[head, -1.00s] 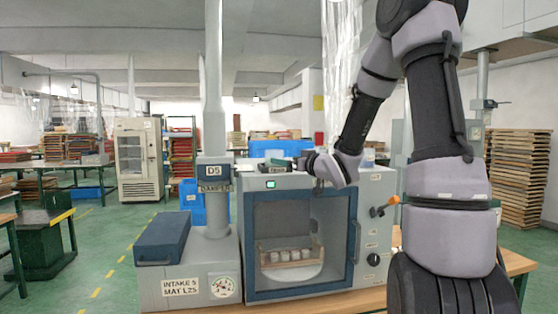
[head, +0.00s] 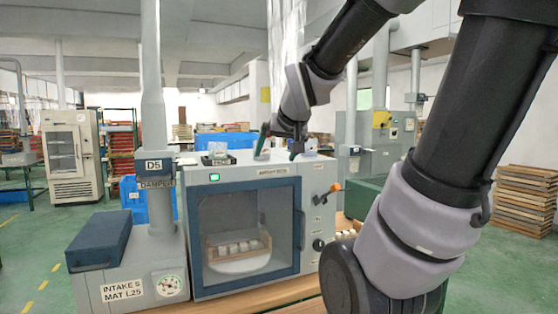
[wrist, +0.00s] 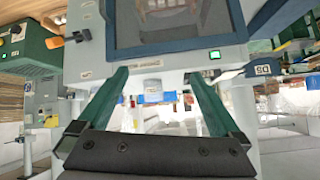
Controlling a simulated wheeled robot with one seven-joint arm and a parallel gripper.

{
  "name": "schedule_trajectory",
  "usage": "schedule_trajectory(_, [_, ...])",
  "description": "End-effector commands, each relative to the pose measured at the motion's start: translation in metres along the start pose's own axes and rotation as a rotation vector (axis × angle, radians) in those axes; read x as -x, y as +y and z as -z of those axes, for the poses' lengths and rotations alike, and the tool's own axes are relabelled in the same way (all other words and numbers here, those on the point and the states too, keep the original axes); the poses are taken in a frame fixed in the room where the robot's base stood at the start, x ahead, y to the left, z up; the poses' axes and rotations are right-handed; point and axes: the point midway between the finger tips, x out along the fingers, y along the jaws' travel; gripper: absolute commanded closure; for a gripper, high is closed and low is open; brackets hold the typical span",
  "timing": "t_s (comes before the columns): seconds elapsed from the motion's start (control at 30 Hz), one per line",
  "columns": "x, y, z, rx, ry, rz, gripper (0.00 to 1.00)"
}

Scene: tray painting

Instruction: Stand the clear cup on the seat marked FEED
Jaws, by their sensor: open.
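My gripper (head: 279,146) is over the top of the spray booth, near its middle, with its green fingers spread. In the wrist view my gripper (wrist: 158,92) is open with a wide gap. A small pale, see-through shape (wrist: 152,86) shows between the fingers beyond the booth top's edge, with blue behind it. It may be the clear cup, but I cannot be sure. Nothing is clamped. I cannot read a FEED mark in any view, so I cannot place that seat.
The booth (head: 245,172) has a closed glass door, with small pale pieces on a rack inside. A dark holder (head: 218,159) stands on its top left. A grey duct column (head: 155,120) rises to its left. An orange-handled lever (head: 334,188) sticks out on the right.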

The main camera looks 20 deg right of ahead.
Motion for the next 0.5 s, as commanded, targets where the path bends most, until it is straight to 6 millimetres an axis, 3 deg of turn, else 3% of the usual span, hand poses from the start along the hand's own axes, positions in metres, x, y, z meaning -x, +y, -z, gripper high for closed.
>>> schedule_trajectory(0.03, [0.02, -0.003, -0.014, -0.037, -0.047, 0.018, 0.0])
schedule_trajectory(0.2, [0.066, -0.011, -0.061, -0.133, -0.219, 0.083, 0.0])
schedule_trajectory(0.33, [0.084, -0.016, -0.079, -0.165, -0.287, 0.117, 0.0])
schedule_trajectory(0.5, [0.088, -0.017, -0.083, -0.172, -0.308, 0.125, 0.0])
